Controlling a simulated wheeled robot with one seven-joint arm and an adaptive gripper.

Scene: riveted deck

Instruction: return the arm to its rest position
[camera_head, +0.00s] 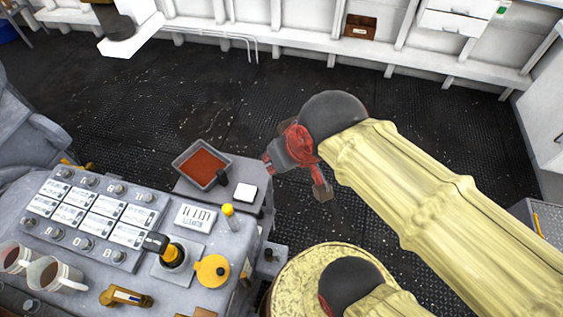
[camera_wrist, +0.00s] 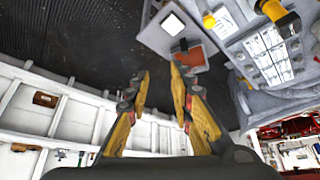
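My gripper (camera_head: 295,174) hangs over the dark deck at the end of my arm, right of the console and apart from it. In the wrist view its two fingers (camera_wrist: 159,78) stand apart with a gap between them. Nothing is held between them. My arm, in a pale yellow sleeve, reaches in from the lower right of the head view. Its dark rounded joint and red wrist part show just above the gripper. The fingers are small in the head view.
The grey console (camera_head: 258,250) carries a tray with a red-brown inside (camera_head: 202,162), a white square (camera_head: 246,192), a yellow-capped bottle (camera_head: 228,216), a yellow-and-black knob (camera_head: 172,254) and mugs (camera_head: 52,276). White walls and ledges stand beyond. The deck (camera_head: 250,100) between is clear.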

